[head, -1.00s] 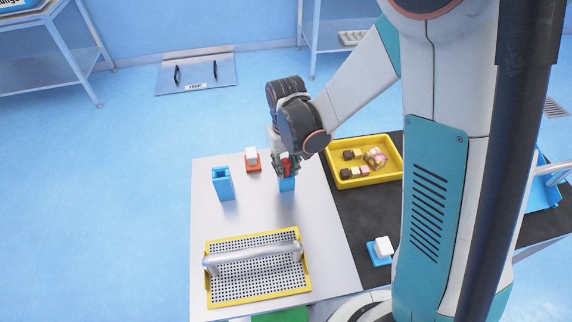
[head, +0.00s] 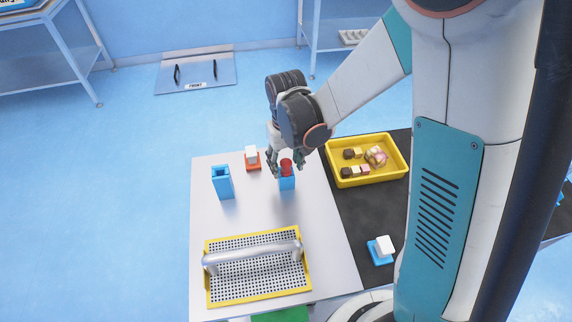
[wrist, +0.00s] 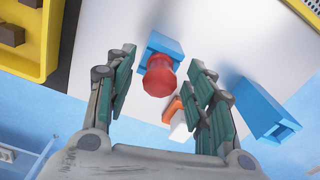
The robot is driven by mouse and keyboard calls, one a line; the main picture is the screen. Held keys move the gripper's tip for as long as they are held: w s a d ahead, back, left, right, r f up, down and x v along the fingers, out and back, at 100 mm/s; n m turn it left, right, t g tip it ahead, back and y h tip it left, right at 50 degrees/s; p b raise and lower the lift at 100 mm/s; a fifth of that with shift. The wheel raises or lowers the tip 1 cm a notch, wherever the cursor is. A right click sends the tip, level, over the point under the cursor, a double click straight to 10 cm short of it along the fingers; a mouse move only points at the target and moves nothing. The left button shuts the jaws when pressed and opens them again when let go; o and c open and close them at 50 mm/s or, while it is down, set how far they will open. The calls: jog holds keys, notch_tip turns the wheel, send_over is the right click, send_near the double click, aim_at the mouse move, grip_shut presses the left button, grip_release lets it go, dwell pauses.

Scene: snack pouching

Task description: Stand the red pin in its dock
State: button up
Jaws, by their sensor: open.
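The red pin (head: 286,166) stands in a blue dock (head: 287,184) on the light table, with its red top above the dock's rim. In the wrist view the pin's rounded red head (wrist: 159,76) shows between my fingers, with the blue dock (wrist: 163,44) around its lower part. My gripper (head: 286,163) is open, its fingers apart on either side of the pin. In the wrist view my gripper's fingers (wrist: 165,85) show gaps to the red head. The pin's lower end is hidden inside the dock.
A second blue dock (head: 222,183) stands to the left. An orange holder with a white block (head: 251,154) is behind. A yellow tray of snacks (head: 367,183) is at right. A perforated yellow-rimmed tray (head: 209,273) with a metal handle is in front. A blue holder with a white block (head: 384,246) sits at front right.

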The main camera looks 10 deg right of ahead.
notch_tip(320, 180, up, 10)
jog(key=shift+r, duration=0.25)
dwell(0.3)
jog(key=s+d+r+m+t, duration=0.1)
jog(key=s+d+r+t, duration=0.2)
jog(key=s, duration=0.4)
jog(key=s+d+r+m+t+b, duration=0.1)
jog(key=s+d+r+t, duration=0.3)
jog(key=s+d, duration=0.3)
jog(key=shift+s+d+r, duration=0.15)
jog(key=shift+r, duration=0.6)
dwell(0.4)
